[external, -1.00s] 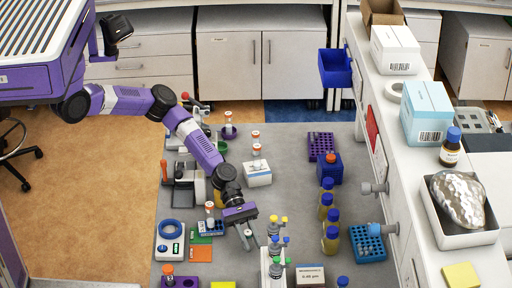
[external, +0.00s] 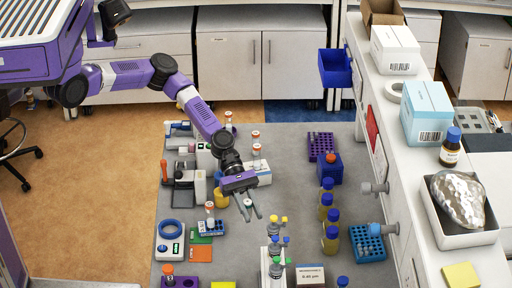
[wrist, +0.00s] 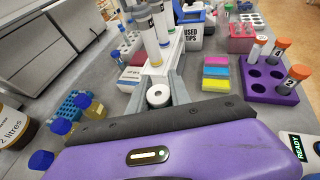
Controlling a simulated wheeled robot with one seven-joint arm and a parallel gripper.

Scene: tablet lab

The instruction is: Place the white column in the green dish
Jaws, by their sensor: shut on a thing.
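My gripper (external: 252,216) is over the middle of the grey bench, its fingers pointing toward the front. It is shut on the white column (wrist: 158,96), which shows end-on as a round white top with a dark centre hole between the two fingers in the wrist view. In the external view the column is a small white spot (external: 248,203) at the fingers. The green dish is not clearly visible now; my arm covers the area where a green round thing showed earlier.
Pipettes on a stand (external: 275,252) are just in front of my gripper. Several yellow bottles with blue caps (external: 332,238) stand to the right, beside a blue rack (external: 367,243). A purple rack (wrist: 270,80) and coloured pads (wrist: 216,73) also stand nearby. Bare bench lies right of my gripper.

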